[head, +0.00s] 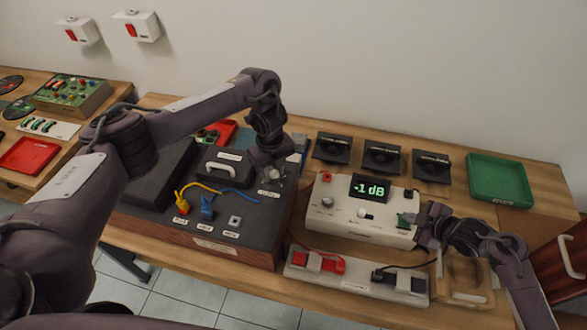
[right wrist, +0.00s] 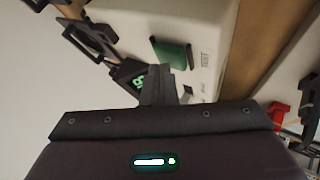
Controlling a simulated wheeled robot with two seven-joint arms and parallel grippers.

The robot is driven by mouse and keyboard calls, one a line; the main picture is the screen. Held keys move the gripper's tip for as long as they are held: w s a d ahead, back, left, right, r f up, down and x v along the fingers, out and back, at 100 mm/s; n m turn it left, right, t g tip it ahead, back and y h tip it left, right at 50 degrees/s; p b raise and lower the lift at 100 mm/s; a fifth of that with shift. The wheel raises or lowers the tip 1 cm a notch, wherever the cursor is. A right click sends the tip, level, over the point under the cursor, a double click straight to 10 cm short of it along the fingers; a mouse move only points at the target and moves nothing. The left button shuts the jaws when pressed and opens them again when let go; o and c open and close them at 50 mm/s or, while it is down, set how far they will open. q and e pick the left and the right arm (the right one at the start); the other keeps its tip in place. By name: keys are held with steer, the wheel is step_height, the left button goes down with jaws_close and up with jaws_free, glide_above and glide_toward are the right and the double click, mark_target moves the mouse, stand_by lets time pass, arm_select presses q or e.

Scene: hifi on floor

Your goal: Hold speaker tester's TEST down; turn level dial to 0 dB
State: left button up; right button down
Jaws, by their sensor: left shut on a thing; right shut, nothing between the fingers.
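The speaker tester (head: 335,212) is a white box on the bench, and its display (head: 370,188) reads -1 dB. My left gripper (head: 275,178) points down at the back right of a dark hifi unit (head: 265,222). It is shut on what looks like the level dial, mostly hidden by the fingers. My right gripper (head: 418,226) is shut and empty at the tester's right end, beside a green part (head: 405,220). In the right wrist view the fingertips (right wrist: 165,82) are close to the tester's face. I cannot tell whether they press TEST.
A white strip with red and black clips (head: 318,262) lies in front of the tester. Yellow and blue plugs (head: 207,208) are on the hifi unit. Black speaker units (head: 383,160) and a green tray (head: 500,180) stand behind. A wooden tray (head: 462,272) is under my right arm.

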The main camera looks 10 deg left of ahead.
arm_select(q)
steer(key=m, duration=0.6)
steer(key=shift+r, duration=0.1)
steer(key=shift+m, duration=0.3)
stand_by(0.3)
steer(key=o, duration=1)
